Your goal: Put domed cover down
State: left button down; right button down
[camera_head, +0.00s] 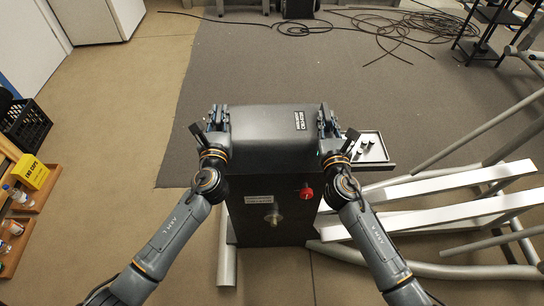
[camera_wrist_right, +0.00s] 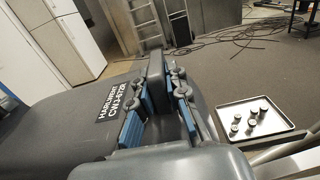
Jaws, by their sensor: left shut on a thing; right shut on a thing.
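The domed cover (camera_head: 270,125) is a dark grey rounded shell with a white-lettered label. It is over the top of the black machine body (camera_head: 245,220); I cannot tell whether it rests there or hangs just above. My left gripper (camera_head: 218,118) is shut on the cover's left end. My right gripper (camera_head: 328,122) is shut on its right end. In the right wrist view, the blue-padded fingers of my right gripper (camera_wrist_right: 160,105) close on an upright tab of the cover (camera_wrist_right: 65,125). The contact under the cover is hidden.
The machine body carries a red knob (camera_head: 306,192). Pale beams (camera_head: 450,180) extend to the right. Cables (camera_head: 400,28) lie on the far floor.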

pick_arm(q)
jog(key=shift+a, duration=0.1)
